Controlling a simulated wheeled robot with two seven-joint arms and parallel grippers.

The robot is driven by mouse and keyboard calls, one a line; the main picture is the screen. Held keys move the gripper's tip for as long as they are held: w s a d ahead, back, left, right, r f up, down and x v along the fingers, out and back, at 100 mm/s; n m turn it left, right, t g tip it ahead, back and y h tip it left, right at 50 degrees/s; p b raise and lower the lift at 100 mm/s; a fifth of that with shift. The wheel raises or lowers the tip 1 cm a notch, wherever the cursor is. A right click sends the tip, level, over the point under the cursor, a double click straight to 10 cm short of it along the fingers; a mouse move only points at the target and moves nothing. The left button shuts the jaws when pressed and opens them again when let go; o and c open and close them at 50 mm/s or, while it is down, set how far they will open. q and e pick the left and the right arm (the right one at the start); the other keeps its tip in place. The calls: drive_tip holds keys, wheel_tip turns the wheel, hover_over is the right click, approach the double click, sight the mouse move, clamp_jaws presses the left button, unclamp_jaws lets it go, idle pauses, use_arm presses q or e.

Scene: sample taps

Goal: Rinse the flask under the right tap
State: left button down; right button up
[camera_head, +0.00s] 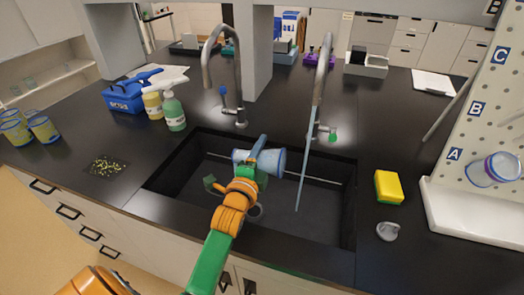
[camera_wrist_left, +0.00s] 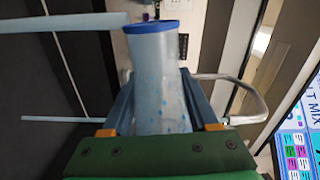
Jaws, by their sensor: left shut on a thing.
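The flask (camera_head: 273,161) is a translucent blue vessel, lying nearly sideways over the sink with its wide end to the right. My left gripper (camera_head: 254,160) is shut on it. In the left wrist view the flask (camera_wrist_left: 157,80) with its blue rim sits between the fingers of my left gripper (camera_wrist_left: 160,100). The right tap (camera_head: 324,65) has a green knob, and a pale blue stream (camera_head: 307,160) falls from it into the sink. The stream passes right of the flask's wide end, seemingly apart from it. My right gripper is not in view.
The black sink (camera_head: 325,205) is around the flask. The left tap (camera_head: 238,80) with a blue knob stands behind it. A yellow sponge (camera_head: 388,187) and a grey stopper (camera_head: 388,231) lie right of the sink. Bottles (camera_head: 174,112) and a blue caddy (camera_head: 127,98) stand at left.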

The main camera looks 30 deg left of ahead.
use_arm(q)
drive_tip(key=n+p, duration=0.1)
drive_tip(key=n, duration=0.1)
drive_tip(key=r+n+p, duration=0.1)
drive_tip(key=n, duration=0.1)
drive_tip(key=n+p, duration=0.1)
drive_tip(key=n, duration=0.1)
drive_tip(key=shift+a+r+n, duration=0.2)
drive_tip(key=shift+a+n, duration=0.05)
drive_tip(key=shift+n, duration=0.05)
idle(1.7)
